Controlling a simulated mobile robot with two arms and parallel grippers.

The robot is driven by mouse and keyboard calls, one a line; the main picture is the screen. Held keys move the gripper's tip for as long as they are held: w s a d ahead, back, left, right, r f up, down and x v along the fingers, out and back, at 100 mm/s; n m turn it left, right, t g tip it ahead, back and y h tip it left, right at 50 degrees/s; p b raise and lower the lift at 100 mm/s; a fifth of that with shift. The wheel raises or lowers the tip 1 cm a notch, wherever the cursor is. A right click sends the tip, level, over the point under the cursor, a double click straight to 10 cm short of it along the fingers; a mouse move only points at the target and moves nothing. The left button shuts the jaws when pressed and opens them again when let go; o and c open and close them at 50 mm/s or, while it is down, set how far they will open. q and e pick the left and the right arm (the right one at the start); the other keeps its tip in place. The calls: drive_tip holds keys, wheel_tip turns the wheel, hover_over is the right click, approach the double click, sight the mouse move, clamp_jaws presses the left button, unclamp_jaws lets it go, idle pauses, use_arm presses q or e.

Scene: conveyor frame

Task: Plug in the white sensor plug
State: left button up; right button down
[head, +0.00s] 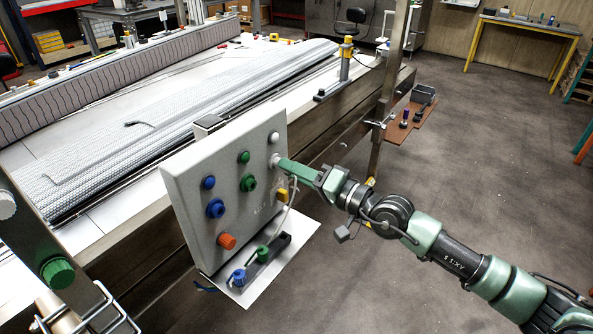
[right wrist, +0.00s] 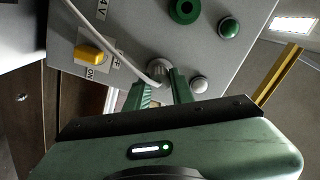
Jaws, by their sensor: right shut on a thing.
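A grey control panel (head: 188,175) stands at the near edge of the conveyor frame. My right gripper (head: 278,162) reaches it from the right, its green fingers close to the panel face below a white lamp (head: 274,137). In the right wrist view, the gripper (right wrist: 160,88) is shut on the white sensor plug (right wrist: 158,69). The plug's front end is at the panel face; its socket is hidden behind it, and I cannot tell how deep it sits. Its white cable (right wrist: 108,47) runs off to the upper left there. My left gripper is not in view.
The panel also bears a yellow switch (head: 282,195), a green socket (head: 249,183), a blue one (head: 215,208) and an orange one (head: 226,241). A blue plug (head: 238,277) and a green plug (head: 262,254) stand below.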

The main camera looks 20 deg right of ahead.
drive_tip(key=c, duration=1.1)
unclamp_jaws()
drive_tip(key=shift+c, duration=0.2)
drive_tip(key=b+v, duration=0.3)
drive_tip(key=v, duration=0.4)
drive_tip(key=shift+s+d, duration=0.15)
drive_tip(key=shift+s, duration=0.15)
